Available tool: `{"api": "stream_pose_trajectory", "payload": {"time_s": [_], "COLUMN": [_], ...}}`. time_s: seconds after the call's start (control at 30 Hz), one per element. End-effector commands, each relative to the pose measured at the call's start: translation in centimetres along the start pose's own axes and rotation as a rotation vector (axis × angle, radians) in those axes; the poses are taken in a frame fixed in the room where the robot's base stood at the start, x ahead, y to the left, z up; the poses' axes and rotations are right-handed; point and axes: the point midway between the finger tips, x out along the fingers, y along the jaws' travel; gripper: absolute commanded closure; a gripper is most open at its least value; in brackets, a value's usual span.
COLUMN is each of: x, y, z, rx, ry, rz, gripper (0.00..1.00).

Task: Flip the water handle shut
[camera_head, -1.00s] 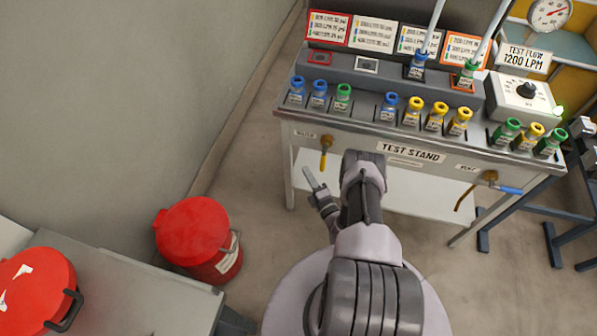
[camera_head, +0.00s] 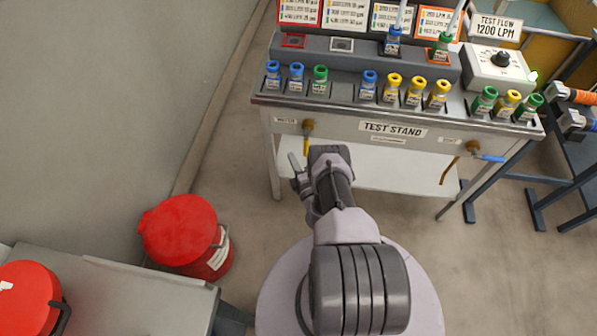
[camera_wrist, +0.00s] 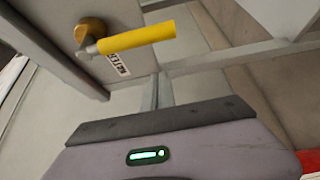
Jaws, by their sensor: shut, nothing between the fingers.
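The water valve (camera_head: 308,127) is on the front of the test stand, beside the WATER label. Its yellow handle (camera_head: 306,147) points down from the valve in the head view. In the wrist view the yellow handle (camera_wrist: 138,37) extends to the right from the brass valve (camera_wrist: 90,32). My gripper (camera_head: 293,159) is shut and empty, just left of and slightly below the handle in the head view. A small gap seems to separate them; contact cannot be made out. In the wrist view my gripper's body fills the bottom, below the handle.
The test stand (camera_head: 350,122) carries several coloured bottle-like fittings on top. A blue vent handle (camera_head: 488,158) is at its right. A lower white shelf (camera_head: 400,178) lies under the valve. A red bin (camera_head: 180,232) stands at left. Floor between bin and stand is clear.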

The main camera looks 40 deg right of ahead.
Motion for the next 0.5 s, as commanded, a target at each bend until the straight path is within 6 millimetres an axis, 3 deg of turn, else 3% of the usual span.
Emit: {"api": "stream_pose_trajectory", "payload": {"time_s": [0.1, 0.3, 0.5], "x": [2.0, 0.8, 0.6], "y": [-0.3, 0.0, 0.1], "z": [0.3, 3.2, 3.8], "rx": [-0.001, 0.000, 0.000], "ry": [-0.002, -0.003, 0.000], "rz": [0.000, 0.000, 0.000], "gripper": [1.00, 1.00, 1.00]}}
